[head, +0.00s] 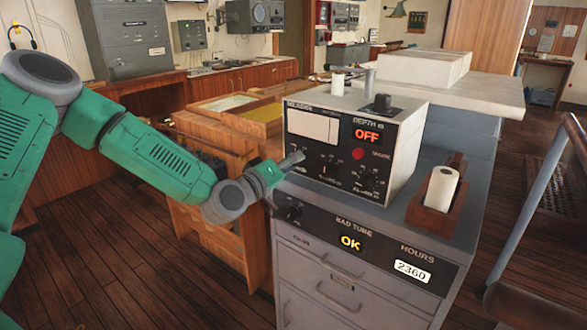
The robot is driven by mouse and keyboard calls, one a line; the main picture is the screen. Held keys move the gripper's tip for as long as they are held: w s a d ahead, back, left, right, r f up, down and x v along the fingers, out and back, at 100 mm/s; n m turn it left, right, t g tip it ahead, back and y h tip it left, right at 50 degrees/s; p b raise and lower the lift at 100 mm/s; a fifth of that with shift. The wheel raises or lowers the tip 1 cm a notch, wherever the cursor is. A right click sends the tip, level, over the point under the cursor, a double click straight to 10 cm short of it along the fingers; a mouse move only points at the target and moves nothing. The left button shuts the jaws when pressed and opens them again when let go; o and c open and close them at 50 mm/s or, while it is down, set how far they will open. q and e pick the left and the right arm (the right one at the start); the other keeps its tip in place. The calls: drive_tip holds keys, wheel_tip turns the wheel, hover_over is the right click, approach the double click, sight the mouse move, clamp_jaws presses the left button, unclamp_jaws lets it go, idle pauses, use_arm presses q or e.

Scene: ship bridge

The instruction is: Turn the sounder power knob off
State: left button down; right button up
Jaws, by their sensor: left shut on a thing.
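The sounder (404,148) is a pale box with a black front panel, standing on a grey drawer cabinet. Its amber display (367,135) reads OFF. My left gripper (292,160) is at the lower left of this panel, shut on the leftmost knob, which the fingers mostly hide. A middle knob (328,166) and a right knob (372,178) show along the same row, with small labels that I cannot read. A red button or lamp (358,154) sits above them. My right gripper is not in view.
The cabinet front (335,280) carries a lit OK display (350,243), an hours counter (411,270) and another knob (291,211) just below my gripper. A paper roll (441,189) in a wooden holder stands right of the sounder. Wooden drawers (205,235) stand behind my left forearm.

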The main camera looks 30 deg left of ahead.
use_arm(q)
drive_tip(key=shift+a+f+n+b, duration=0.15)
drive_tip(key=shift+n+b, duration=0.15)
drive_tip(key=shift+n, duration=0.7)
drive_tip(key=c, duration=1.4)
unclamp_jaws()
drive_tip(key=shift+o, duration=0.7)
drive_tip(key=shift+a, duration=0.15)
drive_tip(key=s+a, duration=0.1)
drive_tip(key=s, duration=1.1)
